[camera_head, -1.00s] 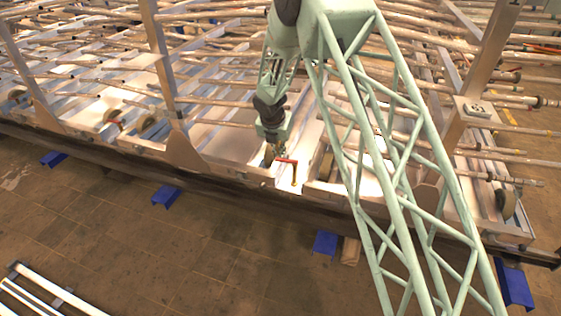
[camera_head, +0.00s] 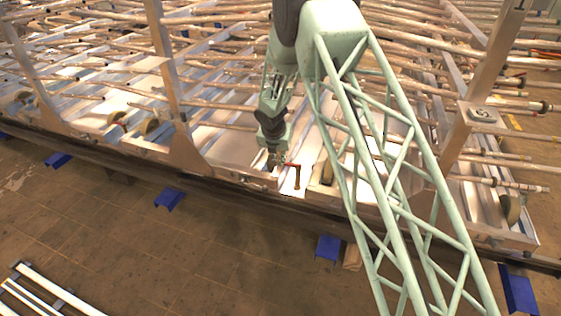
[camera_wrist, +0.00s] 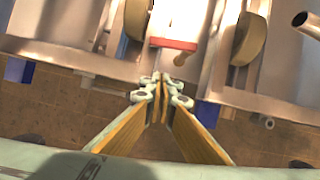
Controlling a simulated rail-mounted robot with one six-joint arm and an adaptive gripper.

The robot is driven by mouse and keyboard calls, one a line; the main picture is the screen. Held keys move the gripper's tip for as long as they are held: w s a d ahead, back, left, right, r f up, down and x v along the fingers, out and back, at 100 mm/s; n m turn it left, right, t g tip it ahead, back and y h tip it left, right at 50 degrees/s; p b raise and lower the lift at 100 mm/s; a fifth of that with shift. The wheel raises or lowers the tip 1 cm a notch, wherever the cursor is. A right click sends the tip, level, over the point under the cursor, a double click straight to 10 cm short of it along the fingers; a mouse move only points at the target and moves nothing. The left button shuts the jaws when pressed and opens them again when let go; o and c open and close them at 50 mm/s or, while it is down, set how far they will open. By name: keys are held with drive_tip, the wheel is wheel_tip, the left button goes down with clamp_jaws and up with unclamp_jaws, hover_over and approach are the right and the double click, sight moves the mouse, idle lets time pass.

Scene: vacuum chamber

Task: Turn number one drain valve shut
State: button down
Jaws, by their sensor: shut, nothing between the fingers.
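The drain valve has a red handle; it shows in the head view (camera_head: 294,166) at the near edge of the frame, just right of my gripper. In the wrist view the red handle (camera_wrist: 173,44) lies across a pale surface, with a small tan knob at its right end. My gripper (camera_wrist: 163,78) is shut and empty, its fingertips together just below the handle in the picture. In the head view my gripper (camera_head: 276,162) is low at the frame's edge, close beside the handle. I cannot tell whether it touches the handle. No number is readable on the valve.
Tan wheels (camera_wrist: 250,39) stand on both sides of the handle. A metal rail (camera_wrist: 60,55) runs along the near edge. Many pipes and slanted posts (camera_head: 165,60) fill the frame behind. Blue blocks (camera_head: 328,247) sit along its foot. The tiled floor (camera_head: 200,260) in front is mostly clear.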

sight(290, 164)
drive_tip(key=w+d+f+b, duration=0.1)
drive_tip(key=w+f, duration=0.6)
drive_tip(key=f, duration=0.1)
drive_tip(key=shift+f, duration=0.15)
idle(0.5)
drive_tip(key=shift+w+d, duration=0.15)
